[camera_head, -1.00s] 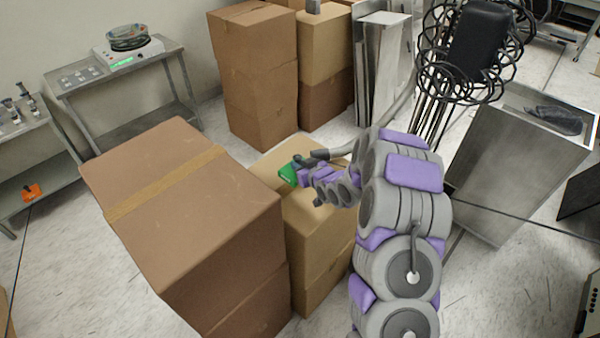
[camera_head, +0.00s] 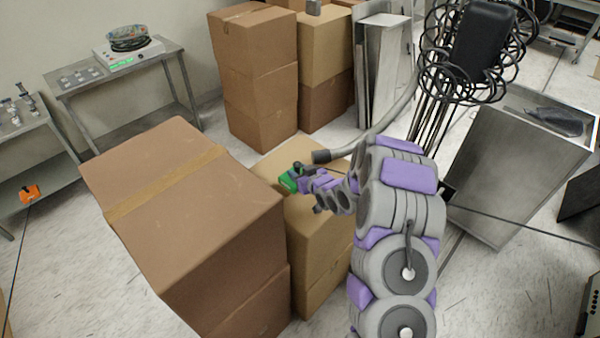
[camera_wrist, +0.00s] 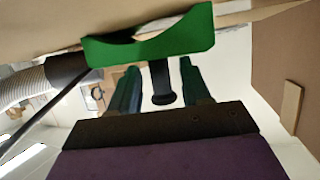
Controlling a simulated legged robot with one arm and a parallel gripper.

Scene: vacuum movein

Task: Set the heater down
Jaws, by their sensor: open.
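A white heater-like device (camera_head: 128,52) with a lit green panel and a glass dish on top rests on the metal side table at the back left. It stands well apart from my arm, and I see no other clear heater. My gripper (camera_head: 292,180) is over the tan box at the centre, right of the large brown box. In the wrist view my gripper (camera_wrist: 159,68) is open, with a dark rod showing between its green fingers. A curved green part (camera_wrist: 150,45) crosses beyond the fingers. I cannot tell what it belongs to.
A grey hose (camera_head: 385,120) ends in a dark nozzle (camera_head: 321,156) right of my gripper. A large brown box (camera_head: 180,230) and a tan box (camera_head: 315,215) stand close by. A metal bin (camera_head: 500,170) is at the right. Floor is clear front left.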

